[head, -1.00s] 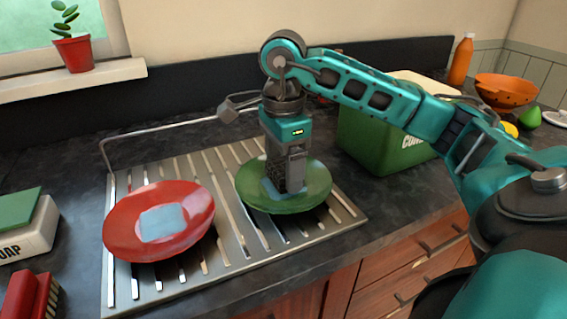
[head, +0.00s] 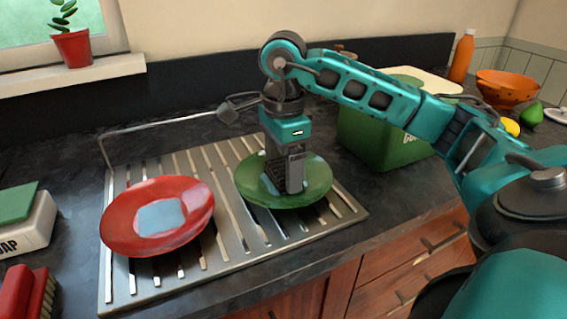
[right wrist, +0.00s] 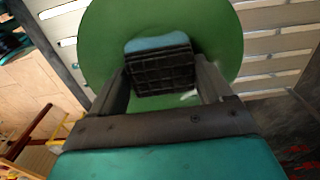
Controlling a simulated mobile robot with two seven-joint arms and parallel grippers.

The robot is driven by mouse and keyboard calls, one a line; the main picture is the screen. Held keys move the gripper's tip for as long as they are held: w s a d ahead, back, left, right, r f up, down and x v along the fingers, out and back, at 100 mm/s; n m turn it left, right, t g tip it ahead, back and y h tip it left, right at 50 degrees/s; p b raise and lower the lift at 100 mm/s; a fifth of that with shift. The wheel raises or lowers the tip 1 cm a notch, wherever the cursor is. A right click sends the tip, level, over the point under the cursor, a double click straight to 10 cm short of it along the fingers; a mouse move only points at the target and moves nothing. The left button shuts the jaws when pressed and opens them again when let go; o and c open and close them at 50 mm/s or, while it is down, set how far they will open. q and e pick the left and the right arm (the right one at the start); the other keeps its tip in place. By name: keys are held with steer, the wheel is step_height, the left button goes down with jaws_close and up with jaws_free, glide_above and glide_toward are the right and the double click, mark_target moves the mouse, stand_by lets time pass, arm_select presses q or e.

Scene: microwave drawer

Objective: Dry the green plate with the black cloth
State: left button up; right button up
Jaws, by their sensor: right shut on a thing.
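The green plate (head: 319,182) sits on the right part of the metal draining rack; it also shows in the right wrist view (right wrist: 112,40). My right gripper (head: 287,187) points down over the plate's middle. In the right wrist view it is shut on the black cloth (right wrist: 160,72), a dark, grid-textured piece between the fingers. The cloth is low at the plate's surface; I cannot tell whether it touches. A light-blue patch (right wrist: 155,42) shows on the plate just beyond the cloth. The gripper hides part of the plate in the head view. My left gripper is not in view.
A red plate (head: 122,220) with a light-blue patch (head: 160,217) lies left on the draining rack (head: 190,275). A green bin (head: 375,145) stands close right of the green plate. A thin metal tap (head: 165,130) runs behind. A soap box and red brush (head: 25,295) are far left.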

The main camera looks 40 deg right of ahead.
steer(key=shift+a, duration=0.1)
steer(key=shift+w+a+r+p, duration=0.1)
steer(key=shift+a+r+p, duration=0.05)
steer(key=shift+a+p, duration=0.15)
steer(key=shift+s+d+b, duration=0.25)
steer(key=shift+d+b, duration=0.15)
steer(key=shift+d, duration=0.35)
steer(key=shift+w+a+p, duration=0.25)
steer(key=shift+a+p, duration=0.05)
steer(key=shift+a, duration=0.45)
steer(key=shift+s+d+b, duration=0.25)
steer(key=shift+d+b, duration=0.1)
steer(key=shift+d, duration=0.4)
steer(key=shift+w+a, duration=0.2)
steer(key=shift+a, duration=0.3)
steer(key=shift+a+f+p, duration=0.2)
steer(key=shift+a+p, duration=0.05)
steer(key=shift+p, duration=0.05)
steer(key=shift+d, duration=0.1)
